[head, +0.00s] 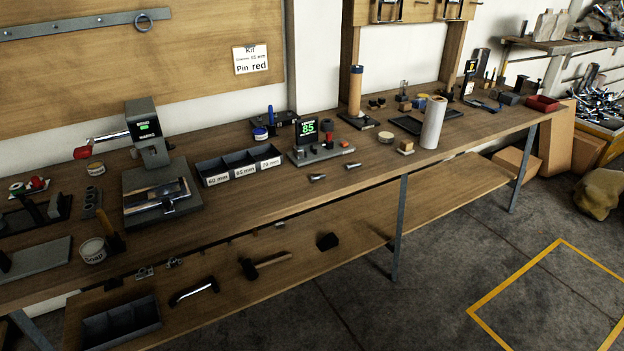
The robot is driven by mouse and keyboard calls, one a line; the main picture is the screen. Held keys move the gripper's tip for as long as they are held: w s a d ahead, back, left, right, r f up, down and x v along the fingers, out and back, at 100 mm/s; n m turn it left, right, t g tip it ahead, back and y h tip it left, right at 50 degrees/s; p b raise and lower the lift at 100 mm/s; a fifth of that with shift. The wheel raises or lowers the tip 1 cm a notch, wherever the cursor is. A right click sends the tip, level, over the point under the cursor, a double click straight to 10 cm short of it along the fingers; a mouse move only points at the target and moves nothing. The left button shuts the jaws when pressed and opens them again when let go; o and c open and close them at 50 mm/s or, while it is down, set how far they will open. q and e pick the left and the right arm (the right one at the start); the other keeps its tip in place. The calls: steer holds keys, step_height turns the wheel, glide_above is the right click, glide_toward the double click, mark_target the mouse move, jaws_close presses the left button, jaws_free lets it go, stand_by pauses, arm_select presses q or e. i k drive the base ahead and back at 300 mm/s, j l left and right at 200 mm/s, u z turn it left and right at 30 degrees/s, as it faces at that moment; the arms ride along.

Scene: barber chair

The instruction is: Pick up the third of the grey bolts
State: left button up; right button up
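Two small grey bolts lie apart on the workbench front edge area, one (317,177) on the left and one (352,166) on the right. A third loose grey bolt cannot be made out. Just behind them stands a grey gauge (308,157) with a green display reading 85. Small parts sit on its base, too small to tell. Neither of my grippers is in view.
The wooden workbench (255,205) has clear room before the gauge. A press (155,180) stands left, a paper roll (433,122) right. The lower shelf holds a hammer (264,262) and a dark bin (122,322).

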mark_target(311, 178)
steer(key=i+l+u, duration=0.1)
steer(key=u, duration=0.35)
steer(key=i+l+u, duration=0.1)
steer(key=l+u, duration=0.2)
steer(key=u, duration=0.2)
steer(key=i+l+u, duration=0.15)
steer(key=l+u, duration=0.2)
steer(key=l, duration=0.8)
steer(key=l+u, duration=0.35)
steer(key=l, duration=0.8)
